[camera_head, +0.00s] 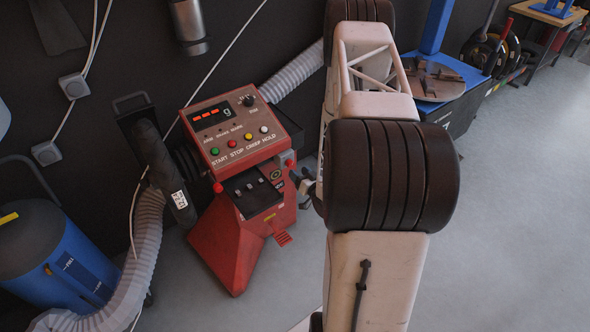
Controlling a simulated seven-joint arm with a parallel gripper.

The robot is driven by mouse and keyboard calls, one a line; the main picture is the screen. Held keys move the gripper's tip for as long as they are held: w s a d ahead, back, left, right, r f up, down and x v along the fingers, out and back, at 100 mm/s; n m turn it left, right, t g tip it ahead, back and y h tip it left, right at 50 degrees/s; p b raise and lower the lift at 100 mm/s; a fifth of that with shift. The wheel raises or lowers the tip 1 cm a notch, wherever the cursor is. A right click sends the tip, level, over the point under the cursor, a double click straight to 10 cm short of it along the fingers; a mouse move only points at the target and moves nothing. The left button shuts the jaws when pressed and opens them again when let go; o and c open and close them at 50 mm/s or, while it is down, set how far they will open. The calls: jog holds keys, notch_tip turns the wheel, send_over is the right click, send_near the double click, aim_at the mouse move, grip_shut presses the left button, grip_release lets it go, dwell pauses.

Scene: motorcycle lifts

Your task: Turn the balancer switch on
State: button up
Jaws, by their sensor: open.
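The red wheel balancer (240,235) stands left of centre against the dark wall. Its sloped panel (222,128) has a lit red display (210,116), a black knob (248,100) and a row of green, red, yellow and white buttons. On the right side of its body are a small red control (290,163) and a round green-marked part (275,174). I cannot tell which part is the switch or its state. My gripper (305,186) is close to the balancer's right side, partly hidden behind my arm. It is open; contact with the balancer cannot be made out.
A blue drum (55,262) and a ribbed grey hose (145,250) stand at left. A dark cylinder (165,170) sticks out at the balancer's left. A blue tyre machine (445,85) is at upper right. The grey floor (510,230) at right is clear.

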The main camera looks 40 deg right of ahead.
jog(key=shift+s, duration=1.4)
jog(key=w+a+r+n+g+h, duration=0.15)
jog(key=w+r, duration=0.25)
jog(key=r, duration=0.4)
jog(key=w+a+r+g+y, duration=0.1)
jog(key=w+a+r+g, duration=0.25)
jog(key=r, duration=0.45)
jog(key=s+a+r+g+h, duration=0.15)
jog(key=a+r, duration=0.25)
jog(key=r, duration=0.4)
jog(key=s+a+r+g, duration=0.2)
jog(key=a+r, duration=0.3)
jog(key=r, duration=0.2)
jog(key=s+a+r+g, duration=0.3)
jog(key=s+a+r, duration=0.7)
jog(key=s+r, duration=0.25)
jog(key=s+a+r+g, duration=0.1)
jog(key=s+a, duration=0.2)
jog(key=s, duration=0.3)
jog(key=s+a+r+n+g+y, duration=0.1)
jog(key=s+a+r, duration=0.1)
jog(key=s, duration=0.5)
jog(key=s+a+r+n+g, duration=0.1)
jog(key=s+a+r+g, duration=0.1)
jog(key=s+a, duration=0.2)
jog(key=shift+s+a+r+y, duration=0.3)
jog(key=shift+s+y, duration=0.1)
jog(key=shift+s, duration=0.8)
